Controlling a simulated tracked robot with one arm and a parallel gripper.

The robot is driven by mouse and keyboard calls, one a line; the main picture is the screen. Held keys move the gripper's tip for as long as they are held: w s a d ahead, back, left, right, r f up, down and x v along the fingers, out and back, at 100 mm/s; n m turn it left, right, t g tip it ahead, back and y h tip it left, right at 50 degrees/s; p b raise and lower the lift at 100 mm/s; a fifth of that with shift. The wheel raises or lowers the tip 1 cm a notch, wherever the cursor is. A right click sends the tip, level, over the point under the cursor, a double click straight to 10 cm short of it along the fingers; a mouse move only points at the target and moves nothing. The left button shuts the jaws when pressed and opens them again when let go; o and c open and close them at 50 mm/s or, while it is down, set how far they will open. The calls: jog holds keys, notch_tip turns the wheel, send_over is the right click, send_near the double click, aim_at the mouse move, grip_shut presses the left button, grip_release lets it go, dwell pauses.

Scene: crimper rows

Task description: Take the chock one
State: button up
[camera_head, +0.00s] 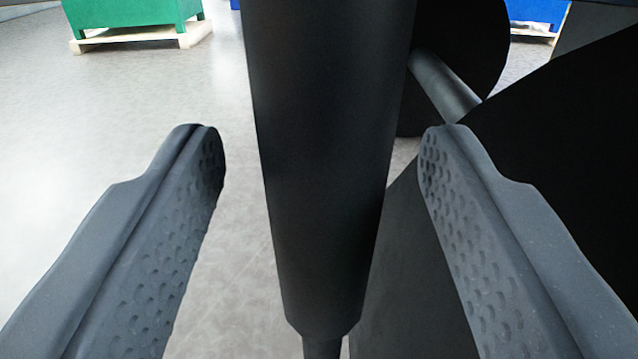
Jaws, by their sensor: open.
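My gripper (322,150) is open, with one dimpled grey finger on the left and one on the right. A thick dark cylinder (330,170) stands upright in the picture between the fingers, with visible gaps on both sides. It runs out of the top edge, narrows downward and ends in a thin neck at the bottom edge. I cannot tell whether this cylinder is the chock or part of it. No other thing in view is clearly a chock.
Large black plates or discs (570,170) fill the right side, with a grey rod (445,85) joining them. A green crate (135,15) on a pale pallet stands far left, a blue crate (540,10) far right. The grey floor at left is clear.

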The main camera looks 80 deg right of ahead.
jog(key=shift+c, duration=0.3)
grip_shut()
jog(key=shift+r, duration=0.1)
jog(key=shift+r+p, duration=1.25)
jog(key=shift+r, duration=1.25)
